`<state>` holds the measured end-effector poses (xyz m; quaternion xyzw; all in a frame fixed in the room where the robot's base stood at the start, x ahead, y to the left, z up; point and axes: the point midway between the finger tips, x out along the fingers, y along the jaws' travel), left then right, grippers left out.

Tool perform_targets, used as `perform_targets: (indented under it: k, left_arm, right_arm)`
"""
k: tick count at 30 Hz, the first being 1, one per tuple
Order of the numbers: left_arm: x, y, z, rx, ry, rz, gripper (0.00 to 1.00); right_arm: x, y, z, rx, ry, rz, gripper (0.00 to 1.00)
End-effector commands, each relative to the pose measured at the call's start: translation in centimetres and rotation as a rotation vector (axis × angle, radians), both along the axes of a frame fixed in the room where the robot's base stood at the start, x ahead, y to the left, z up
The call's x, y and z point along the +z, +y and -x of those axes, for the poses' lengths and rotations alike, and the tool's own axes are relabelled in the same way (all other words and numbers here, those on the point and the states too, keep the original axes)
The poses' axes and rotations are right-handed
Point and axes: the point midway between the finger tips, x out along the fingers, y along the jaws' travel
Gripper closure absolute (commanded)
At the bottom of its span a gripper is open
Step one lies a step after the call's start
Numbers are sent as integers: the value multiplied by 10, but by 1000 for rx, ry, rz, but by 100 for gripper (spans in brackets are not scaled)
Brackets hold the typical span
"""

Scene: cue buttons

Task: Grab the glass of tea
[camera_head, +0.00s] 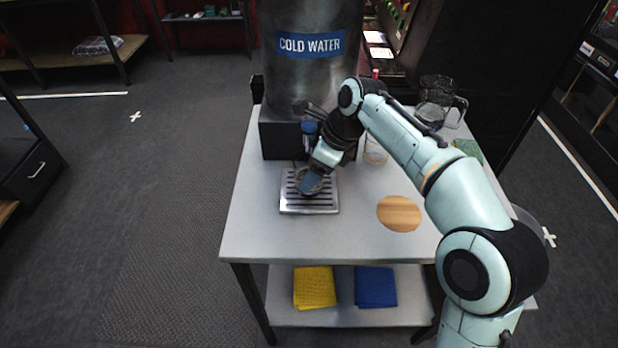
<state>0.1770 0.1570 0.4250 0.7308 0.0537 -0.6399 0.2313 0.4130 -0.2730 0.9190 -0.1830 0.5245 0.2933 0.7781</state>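My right gripper (311,180) reaches in front of the dispenser, low over the metal drip tray (310,208). Its fingers are small and partly hidden by my wrist, so I cannot tell whether they are open or hold something. A clear glass (375,153) stands on the table just right of my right wrist, partly covered by my forearm. Its contents are hard to make out, and no glass is clearly recognisable as tea. My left gripper is not in view.
A steel dispenser labelled "COLD WATER" (311,45) stands at the back of the grey table (255,235). A round wooden coaster (399,213) lies empty right of the tray. A glass pitcher (441,98) stands back right. Yellow (314,287) and blue cloths (375,287) lie on the lower shelf.

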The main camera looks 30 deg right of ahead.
Motion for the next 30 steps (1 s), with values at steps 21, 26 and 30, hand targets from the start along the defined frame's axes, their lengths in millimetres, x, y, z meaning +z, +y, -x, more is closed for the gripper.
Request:
perform_targets:
  k: [21,26,30]
  left_arm:
    - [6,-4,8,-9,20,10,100]
    - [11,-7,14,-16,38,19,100]
    - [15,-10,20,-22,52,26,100]
  right_arm:
    - [12,-7,7,-2,-2,0,74]
    - [21,-16,16,-3,-2,0,74]
    - [29,-26,27,-3,-2,0,74]
